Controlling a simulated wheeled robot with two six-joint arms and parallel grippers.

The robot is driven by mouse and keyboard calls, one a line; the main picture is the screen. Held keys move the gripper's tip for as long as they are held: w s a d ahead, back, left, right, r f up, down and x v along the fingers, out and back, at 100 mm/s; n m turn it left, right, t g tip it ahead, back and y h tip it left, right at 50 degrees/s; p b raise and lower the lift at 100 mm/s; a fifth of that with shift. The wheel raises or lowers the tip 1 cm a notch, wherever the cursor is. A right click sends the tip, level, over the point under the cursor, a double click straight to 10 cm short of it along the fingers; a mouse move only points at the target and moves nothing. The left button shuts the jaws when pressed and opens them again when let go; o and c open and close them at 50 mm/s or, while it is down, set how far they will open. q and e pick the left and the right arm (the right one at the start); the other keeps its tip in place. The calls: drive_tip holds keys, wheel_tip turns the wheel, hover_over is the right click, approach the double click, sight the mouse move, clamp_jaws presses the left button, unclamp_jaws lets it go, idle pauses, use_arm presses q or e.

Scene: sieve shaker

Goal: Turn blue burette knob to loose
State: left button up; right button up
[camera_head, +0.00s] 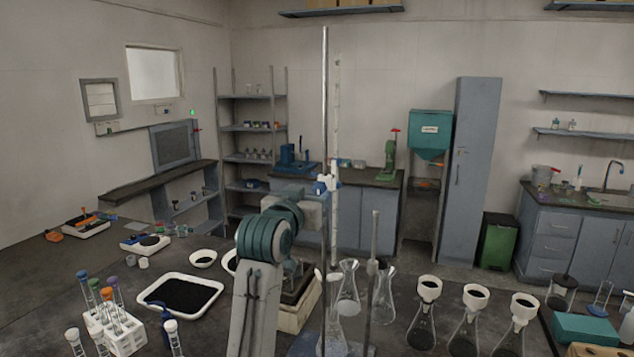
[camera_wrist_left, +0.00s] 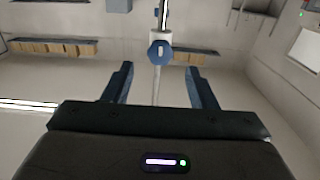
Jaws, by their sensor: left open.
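The blue burette knob (camera_head: 320,187) is on a white clamp on the tall metal rod (camera_head: 325,100). The thin clear burette (camera_head: 337,120) stands upright just right of the rod. In the left wrist view the round blue knob (camera_wrist_left: 160,52) has a pale bar across its face, standing upright. My left gripper (camera_wrist_left: 159,78) is open, its two dark fingers apart. The knob shows between and slightly beyond the fingertips, with room on both sides; I see no contact. My right gripper is not in view.
Flasks (camera_head: 348,290) stand close to the rod's foot, and flasks with white funnels (camera_head: 470,320) stand to the right. A white tray of black grains (camera_head: 180,295) and a test tube rack (camera_head: 112,325) are at left. The air around the knob looks clear.

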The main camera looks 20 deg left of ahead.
sight(318, 188)
use_arm(q)
drive_tip(key=w+p, duration=0.1)
drive_tip(key=w, duration=0.3)
drive_tip(key=shift+d+r+p, duration=0.1)
drive_tip(key=shift+p, duration=0.25)
drive_tip(key=shift+w, duration=0.55)
drive_tip(key=c, duration=0.9)
